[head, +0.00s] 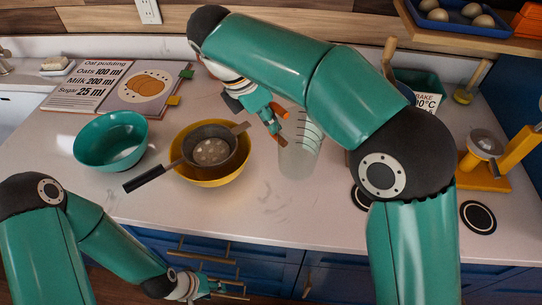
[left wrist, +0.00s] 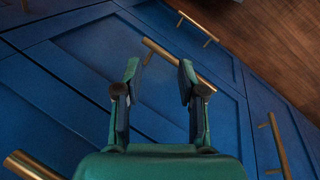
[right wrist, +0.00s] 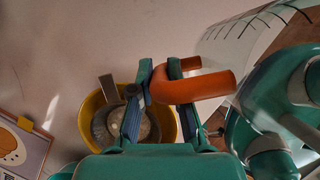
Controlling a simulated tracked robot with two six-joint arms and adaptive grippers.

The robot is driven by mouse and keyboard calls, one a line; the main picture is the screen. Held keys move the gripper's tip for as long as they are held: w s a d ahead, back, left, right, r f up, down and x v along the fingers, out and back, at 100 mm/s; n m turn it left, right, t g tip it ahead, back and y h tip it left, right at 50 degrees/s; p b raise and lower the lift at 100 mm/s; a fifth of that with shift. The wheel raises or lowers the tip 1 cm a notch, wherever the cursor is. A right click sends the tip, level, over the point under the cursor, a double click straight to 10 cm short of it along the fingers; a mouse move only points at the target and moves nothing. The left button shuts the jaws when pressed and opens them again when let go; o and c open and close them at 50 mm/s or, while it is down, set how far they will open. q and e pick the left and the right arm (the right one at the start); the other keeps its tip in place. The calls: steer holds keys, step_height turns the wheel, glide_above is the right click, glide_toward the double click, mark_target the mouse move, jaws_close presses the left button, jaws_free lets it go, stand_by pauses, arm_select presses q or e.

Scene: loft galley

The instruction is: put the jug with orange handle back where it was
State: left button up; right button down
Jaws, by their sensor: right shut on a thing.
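The clear jug (head: 300,155) with dark measuring marks and an orange handle is right of centre over the counter, in the head view. It looks about upright; I cannot tell whether its base touches the counter. My right gripper (head: 274,121) is shut on the orange handle (right wrist: 205,86), which passes between its fingers in the right wrist view. The jug's body (right wrist: 248,42) is at upper right there. My left gripper (head: 222,290) is low in front of the counter, open and empty; in the left wrist view its fingers (left wrist: 160,70) are apart before blue cabinet fronts.
A yellow bowl (head: 240,172) with a dark sieve (head: 210,150) across it stands left of the jug. A green bowl (head: 111,140) is further left. Dark round coasters (head: 478,217) and a yellow stand (head: 486,178) are at right. The front middle of the counter is clear.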

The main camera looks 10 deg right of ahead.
step_height(320, 180, down, 10)
steer(key=shift+s, duration=0.1)
stand_by(0.4)
steer(key=shift+f+b, duration=0.1)
steer(key=shift+b, duration=0.2)
steer(key=c, duration=1.2)
jaws_free()
steer(key=shift+o, duration=0.3)
steer(key=p+v, duration=0.1)
steer(key=v, duration=1.1)
steer(key=shift+s, duration=0.15)
